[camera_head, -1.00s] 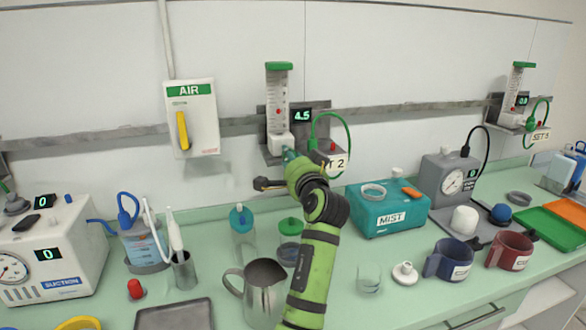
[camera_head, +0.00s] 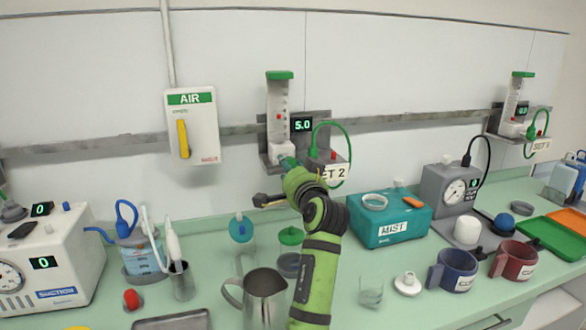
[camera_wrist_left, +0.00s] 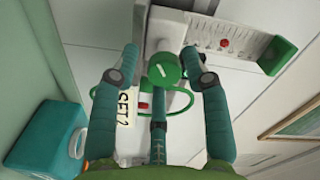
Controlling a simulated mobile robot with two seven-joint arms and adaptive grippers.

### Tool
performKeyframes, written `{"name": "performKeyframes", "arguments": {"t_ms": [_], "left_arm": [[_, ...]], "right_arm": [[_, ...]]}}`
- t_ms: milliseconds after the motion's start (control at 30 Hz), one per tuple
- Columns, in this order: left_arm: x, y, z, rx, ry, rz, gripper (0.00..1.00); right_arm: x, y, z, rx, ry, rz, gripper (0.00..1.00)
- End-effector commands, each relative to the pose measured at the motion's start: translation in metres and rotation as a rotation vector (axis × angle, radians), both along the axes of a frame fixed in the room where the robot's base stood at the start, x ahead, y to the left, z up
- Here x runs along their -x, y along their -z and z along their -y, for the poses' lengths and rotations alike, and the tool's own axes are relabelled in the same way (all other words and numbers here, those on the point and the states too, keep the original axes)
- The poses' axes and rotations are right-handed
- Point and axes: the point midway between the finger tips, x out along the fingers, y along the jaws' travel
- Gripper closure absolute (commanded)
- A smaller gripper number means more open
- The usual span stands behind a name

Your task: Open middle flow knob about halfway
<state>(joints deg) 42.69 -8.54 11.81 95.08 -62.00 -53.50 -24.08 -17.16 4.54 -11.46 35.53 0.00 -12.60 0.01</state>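The middle flow meter (camera_head: 279,112), with a clear tube, green cap and red float, hangs on the wall rail above the SET 2 label (camera_head: 333,173). Its display (camera_head: 302,124) reads 5.0. In the left wrist view its round green knob (camera_wrist_left: 165,69), with a pale mark, lies between the fingers. My left gripper (camera_head: 288,163) is at the meter's base in the head view and hides the knob there. In the left wrist view my left gripper (camera_wrist_left: 161,66) is open, its fingers apart on either side of the knob with visible gaps. My right gripper is not in view.
A teal MIST box (camera_head: 390,221) stands right of my arm. A metal jug (camera_head: 264,297) and lidded containers stand close below it. The AIR panel (camera_head: 192,126) is left on the wall. Another flow meter (camera_head: 515,103) is at far right. A green hose (camera_head: 346,140) loops beside the middle meter.

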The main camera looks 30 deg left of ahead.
Motion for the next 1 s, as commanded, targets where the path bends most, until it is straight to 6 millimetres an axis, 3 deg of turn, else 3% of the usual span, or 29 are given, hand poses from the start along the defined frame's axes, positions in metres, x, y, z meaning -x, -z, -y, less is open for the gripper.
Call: {"name": "performKeyframes", "arguments": {"t_ms": [367, 800, 1000], "left_arm": [[0.001, -0.002, 0.005, -0.004, 0.007, 0.005, 0.44], [0.044, -0.001, 0.052, -0.002, 0.004, 0.003, 0.44], [0.049, -0.001, 0.057, -0.002, 0.003, 0.002, 0.44]], "right_arm": [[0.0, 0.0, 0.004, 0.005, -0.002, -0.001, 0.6], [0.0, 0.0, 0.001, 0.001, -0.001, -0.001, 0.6], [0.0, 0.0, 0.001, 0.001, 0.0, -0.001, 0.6]]}}
